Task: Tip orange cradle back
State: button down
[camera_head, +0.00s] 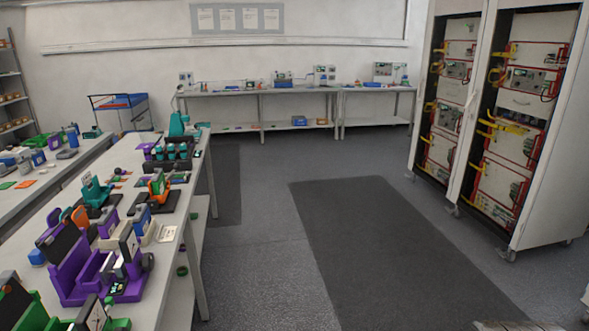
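An orange cradle-like piece (157,188) stands on the near left bench, with a green part and dark parts close around it. A second orange piece (79,217) sits further left on the same bench, partly hidden behind purple and dark parts. Both are small in the picture, and I cannot tell which is the cradle or how far either is tilted. My gripper is not in view, and nothing is seen touching either orange piece.
The near left bench (184,231) is crowded with purple, green, teal and blue fixtures. A purple cradle (71,272) stands at its front. Tall equipment racks (548,205) stand at right. Grey floor with a dark mat (375,235) is clear between them.

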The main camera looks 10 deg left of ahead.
aim_at(161, 199)
jog(key=i, duration=2.7)
jog(key=u, duration=2.75)
